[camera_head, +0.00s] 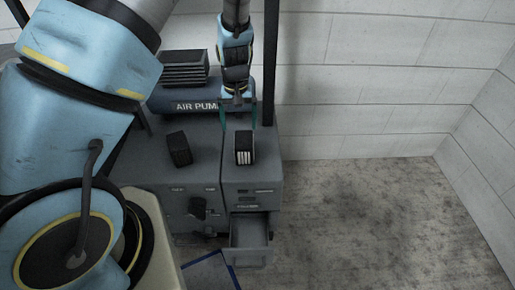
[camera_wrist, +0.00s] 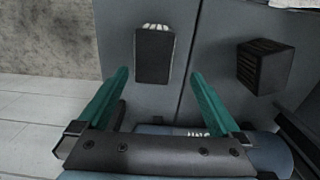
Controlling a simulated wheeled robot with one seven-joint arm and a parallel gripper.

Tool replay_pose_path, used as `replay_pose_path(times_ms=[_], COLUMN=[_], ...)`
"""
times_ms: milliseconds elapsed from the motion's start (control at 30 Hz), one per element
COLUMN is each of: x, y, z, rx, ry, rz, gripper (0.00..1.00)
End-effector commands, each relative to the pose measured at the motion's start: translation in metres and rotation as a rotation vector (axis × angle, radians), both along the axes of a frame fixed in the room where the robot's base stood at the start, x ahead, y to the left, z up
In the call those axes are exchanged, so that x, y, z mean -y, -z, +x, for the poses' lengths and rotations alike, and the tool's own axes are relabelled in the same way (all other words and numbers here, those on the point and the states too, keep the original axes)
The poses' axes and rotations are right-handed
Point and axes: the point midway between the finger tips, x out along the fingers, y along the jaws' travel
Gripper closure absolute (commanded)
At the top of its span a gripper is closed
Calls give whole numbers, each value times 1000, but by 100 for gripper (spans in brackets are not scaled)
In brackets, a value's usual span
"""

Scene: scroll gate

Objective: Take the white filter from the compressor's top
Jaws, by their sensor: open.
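The white filter (camera_head: 244,150), a black-framed block with white pleats, stands on the grey compressor top (camera_head: 236,178), right of the seam. In the wrist view the white filter (camera_wrist: 154,56) shows mostly its dark side, with white pleats along its far edge. My gripper (camera_head: 238,122) is open and empty, pointing down just behind the filter in the head view. In the wrist view the green fingers of my gripper (camera_wrist: 160,75) are spread wider than the filter, which lies just beyond the tips, roughly centred. I see no contact.
A dark filter (camera_head: 179,149) stands to the left on the same top; it also shows in the wrist view (camera_wrist: 265,66). The blue air pump tank (camera_head: 190,103) lies behind, beside a dark post (camera_head: 269,70). An open drawer (camera_head: 249,236) sticks out at the front. The floor at right is clear.

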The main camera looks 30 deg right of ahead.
Motion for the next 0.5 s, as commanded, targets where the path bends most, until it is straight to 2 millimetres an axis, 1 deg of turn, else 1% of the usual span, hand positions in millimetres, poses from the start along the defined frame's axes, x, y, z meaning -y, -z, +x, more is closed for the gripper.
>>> replay_pose_path(times_ms=[33,100,333,500], x=[4,6,6,6], y=[6,12,46,61], z=[-1,-1,-2,-2], rx=[4,5,4,4], ry=[8,10,10,11], rz=[4,6,6,5], gripper=[0,0,0,0])
